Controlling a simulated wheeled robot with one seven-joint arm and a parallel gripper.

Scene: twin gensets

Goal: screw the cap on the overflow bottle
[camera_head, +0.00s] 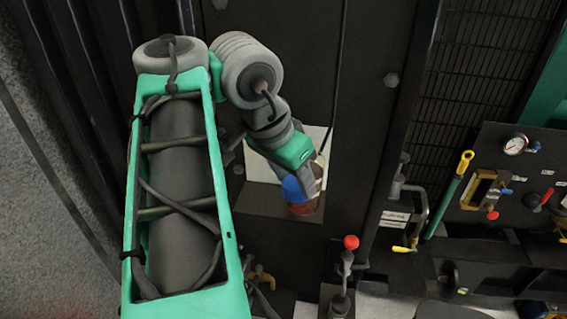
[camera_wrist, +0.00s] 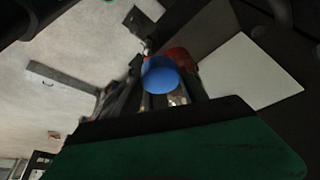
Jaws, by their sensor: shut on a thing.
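The blue cap (camera_head: 293,189) is at the end of my gripper (camera_head: 299,181), which is shut on it. In the wrist view the cap (camera_wrist: 160,76) sits between the fingers as a round blue disc. The overflow bottle (camera_head: 305,207) is reddish brown and stands on a dark ledge, just below and beside the cap. A reddish part of it (camera_wrist: 180,56) shows behind the cap in the wrist view. The gripper and cap hide the bottle's neck, so I cannot tell whether the cap touches or sits on it.
A white panel (camera_head: 262,168) lies behind the bottle. A red-knobbed lever (camera_head: 350,243) stands in front, to the right. Farther right are a green lever with a yellow tip (camera_head: 450,193) and a panel with a gauge (camera_head: 515,145). Dark frame posts flank the bottle's recess.

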